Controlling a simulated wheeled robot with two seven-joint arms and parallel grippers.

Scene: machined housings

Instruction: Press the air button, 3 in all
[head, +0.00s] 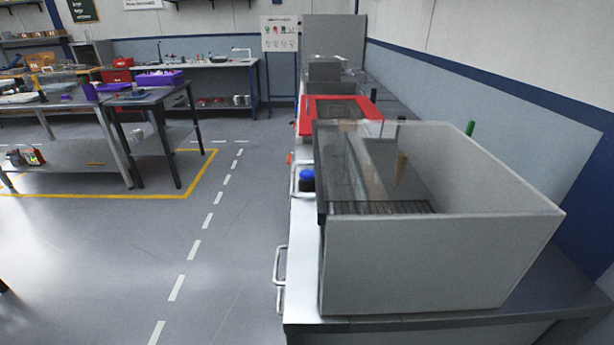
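A round blue cap on a dark base (307,180) sits at the front edge of the bench, just left of a grey open-topped box. It looks like a push button, and it is the likeliest air button. No label can be read on it. Neither of my grippers is in view.
The grey box (430,262) has a clear front panel and a dark grate (380,207) inside. A red-framed unit (308,118) stands behind it. White handles (280,265) stick out from the bench front. Floor left of the bench is clear up to a yellow line (200,178).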

